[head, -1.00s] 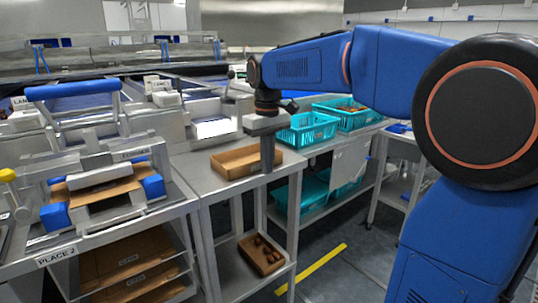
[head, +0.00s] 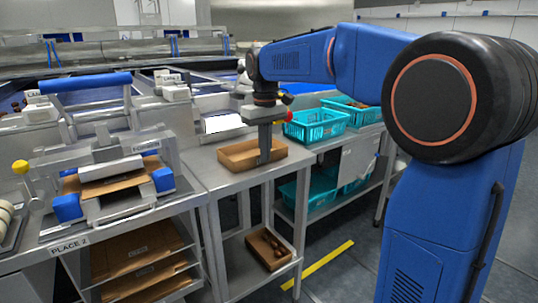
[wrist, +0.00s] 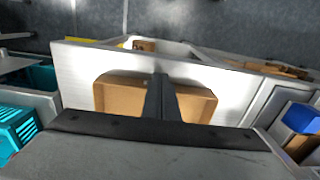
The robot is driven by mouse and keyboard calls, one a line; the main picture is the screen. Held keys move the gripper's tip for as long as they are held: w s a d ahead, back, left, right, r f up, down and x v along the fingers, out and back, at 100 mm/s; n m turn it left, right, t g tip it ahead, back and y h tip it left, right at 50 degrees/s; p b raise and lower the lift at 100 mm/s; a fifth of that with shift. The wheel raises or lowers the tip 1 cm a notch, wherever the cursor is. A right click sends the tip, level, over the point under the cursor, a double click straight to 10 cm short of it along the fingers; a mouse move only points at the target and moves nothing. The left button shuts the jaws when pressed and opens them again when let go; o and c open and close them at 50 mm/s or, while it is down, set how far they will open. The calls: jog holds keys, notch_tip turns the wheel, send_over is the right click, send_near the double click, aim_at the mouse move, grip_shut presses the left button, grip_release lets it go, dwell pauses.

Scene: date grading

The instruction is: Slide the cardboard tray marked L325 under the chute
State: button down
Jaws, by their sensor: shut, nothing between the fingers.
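An open brown cardboard tray (head: 236,165) sits on the steel table in the head view, in front of a metal housing with a bright white opening (head: 222,122). No L325 mark is legible on it, and I cannot tell for sure which part is the chute. My gripper (head: 264,160) points down at the tray with its fingers shut and empty. The fingertips overlap the tray's front part; I cannot tell whether they touch it. In the wrist view, the tray (wrist: 120,98) lies behind the dark fingers (wrist: 159,85), which hide its middle.
Teal crates (head: 312,126) stand to the right of the tray. Another brown tray (head: 262,256) with dark items lies on the lower shelf. A press-like fixture with a blue handle (head: 80,84) stands left, above a PLACE 2 label (head: 69,246). The steel table (head: 205,172) has bare space around the tray.

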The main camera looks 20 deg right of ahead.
send_near(253, 153)
jog(key=w+a+f, duration=0.2)
jog(key=f, duration=0.1)
jog(key=w+a+f, duration=0.1)
jog(key=w+f, duration=0.1)
jog(key=shift+w+a+f, duration=0.1)
jog(key=shift+a+f, duration=0.05)
jog(key=shift+a, duration=0.05)
